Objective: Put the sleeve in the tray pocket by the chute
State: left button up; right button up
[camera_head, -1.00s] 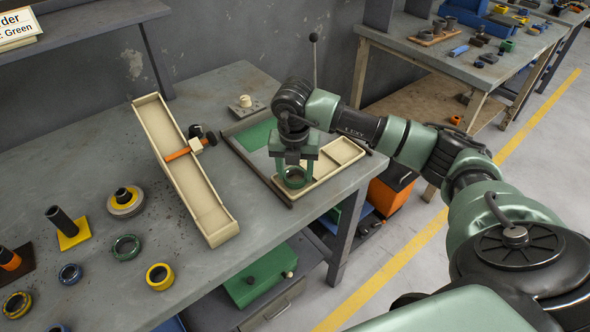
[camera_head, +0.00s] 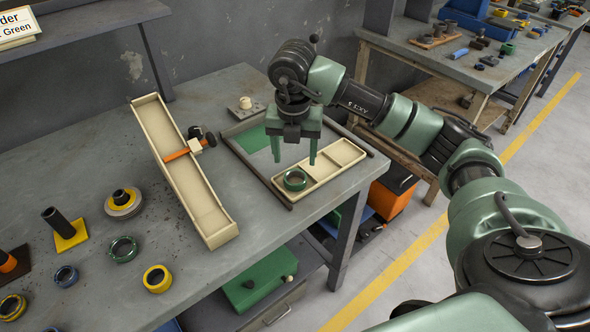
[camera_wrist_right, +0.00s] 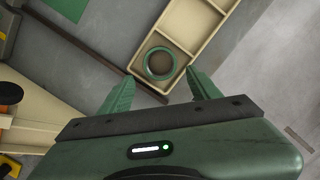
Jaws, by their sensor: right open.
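A green ring-shaped sleeve (camera_head: 295,180) lies in the end pocket of the cream tray (camera_head: 335,168), the pocket nearest the cream chute (camera_head: 178,165). In the right wrist view the sleeve (camera_wrist_right: 159,63) sits flat inside the end pocket of the tray (camera_wrist_right: 205,18). My right gripper (camera_head: 294,160) is open above the tray, its two fingers apart and empty. In the right wrist view the open fingers (camera_wrist_right: 160,90) stand to either side of and nearer than the sleeve, not touching it. My left gripper does not show.
Several loose rings, including a yellow one (camera_head: 157,279) and another green one (camera_head: 124,249), lie on the grey bench. A dark rail (camera_head: 257,176) runs beside the tray. The other tray pockets are empty.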

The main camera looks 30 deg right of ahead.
jog(key=r, duration=0.5)
jog(key=shift+s+a, duration=0.2)
jog(key=shift+s, duration=0.05)
